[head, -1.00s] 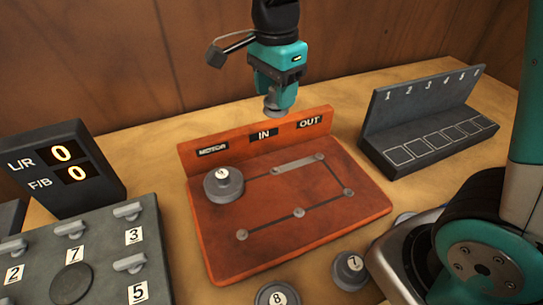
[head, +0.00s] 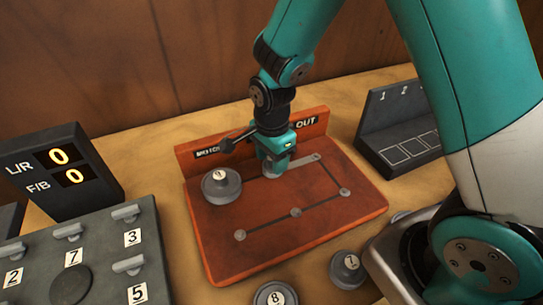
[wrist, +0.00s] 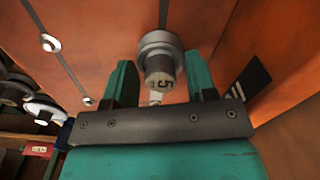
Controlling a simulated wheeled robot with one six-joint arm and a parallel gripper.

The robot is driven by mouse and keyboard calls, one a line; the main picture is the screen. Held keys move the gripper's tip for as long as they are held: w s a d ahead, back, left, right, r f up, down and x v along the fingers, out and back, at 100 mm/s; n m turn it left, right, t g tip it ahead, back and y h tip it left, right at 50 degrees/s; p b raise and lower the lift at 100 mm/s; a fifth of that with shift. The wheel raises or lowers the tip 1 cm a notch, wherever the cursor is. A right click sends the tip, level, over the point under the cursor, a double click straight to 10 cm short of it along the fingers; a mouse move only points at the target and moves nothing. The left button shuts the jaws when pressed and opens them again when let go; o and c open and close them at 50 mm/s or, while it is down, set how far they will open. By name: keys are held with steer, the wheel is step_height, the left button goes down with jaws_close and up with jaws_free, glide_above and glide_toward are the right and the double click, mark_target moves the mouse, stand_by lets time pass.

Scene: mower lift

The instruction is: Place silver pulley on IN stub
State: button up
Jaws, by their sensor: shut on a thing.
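My gripper (head: 278,160) is shut on the silver pulley, low over the back edge of the red board (head: 235,245). In the wrist view the silver pulley (wrist: 160,52), marked 5, sits between the teal fingers, close to the board. The IN label is hidden behind my arm in the head view.
A larger grey pulley (head: 221,185) sits at the MOTOR place, left of my gripper. The board's upright back wall (head: 190,158) stands close behind. Pulleys marked 8 (head: 275,294) and 7 (head: 347,268) lie in front. A numbered rack (head: 390,125) stands right; both displays (head: 65,165) read 0.

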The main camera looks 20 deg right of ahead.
steer(key=shift+f, duration=0.15)
steer(key=o, duration=1.1)
steer(key=shift+c, duration=0.2)
step_height(320, 180, up, 12)
steer(key=s+a+r+n+y, duration=0.2)
steer(key=s+r+n, duration=0.2)
steer(key=s+n, duration=0.5)
steer(key=s+a+r+n+y, duration=0.2)
steer(key=s+r+n, duration=0.1)
steer(key=s+n, duration=0.6)
steer(key=n, duration=0.4)
steer(key=shift+s+a+r+b, duration=0.3)
steer(key=shift+a+r+b, duration=0.05)
steer(key=shift+r+b, duration=0.05)
